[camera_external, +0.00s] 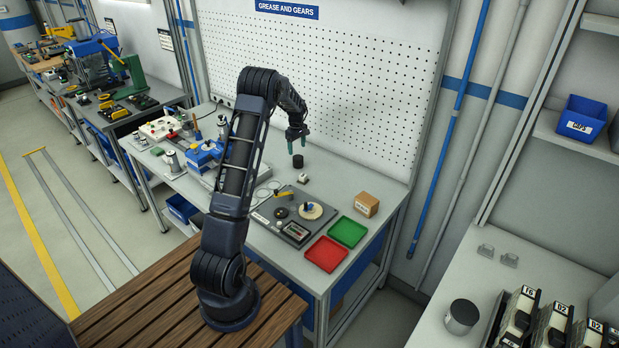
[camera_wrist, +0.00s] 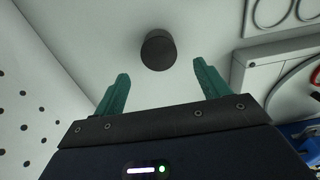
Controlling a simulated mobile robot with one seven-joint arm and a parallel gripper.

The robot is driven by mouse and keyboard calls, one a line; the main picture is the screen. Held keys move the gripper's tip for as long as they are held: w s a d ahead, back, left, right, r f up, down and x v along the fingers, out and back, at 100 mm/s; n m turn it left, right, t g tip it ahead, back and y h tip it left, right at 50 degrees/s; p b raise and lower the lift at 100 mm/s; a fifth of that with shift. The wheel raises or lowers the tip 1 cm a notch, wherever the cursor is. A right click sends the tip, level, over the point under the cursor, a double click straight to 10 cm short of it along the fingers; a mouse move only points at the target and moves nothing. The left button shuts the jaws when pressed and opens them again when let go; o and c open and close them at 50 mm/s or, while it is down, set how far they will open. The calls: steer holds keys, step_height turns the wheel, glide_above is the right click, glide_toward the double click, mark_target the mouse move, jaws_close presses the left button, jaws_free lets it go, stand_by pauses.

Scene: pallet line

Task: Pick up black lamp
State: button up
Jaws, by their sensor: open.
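The black lamp appears to be the small dark cylinder (camera_external: 298,161) on the grey bench, near the foot of the pegboard wall. In the wrist view the dark cylinder (camera_wrist: 158,50) shows from above, with a round flat top, just beyond the fingertips and roughly midway between them. My gripper (camera_external: 297,142) is above the cylinder with its green fingers pointing down. In the wrist view my gripper (camera_wrist: 160,75) is open, with nothing between its fingers. The fingers are apart from the cylinder.
A cardboard box (camera_external: 366,204), a green tray (camera_external: 347,232) and a red tray (camera_external: 326,254) are to the right on the bench. A dark plate with several parts (camera_external: 272,211) lies in front. The pegboard (camera_external: 380,100) rises close behind. A blue machine (camera_external: 204,155) stands left.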

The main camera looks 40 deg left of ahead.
mark_target(298, 157)
step_height(298, 157, down, 9)
steer(key=shift+d+f, duration=0.1)
steer(key=c, duration=1.1)
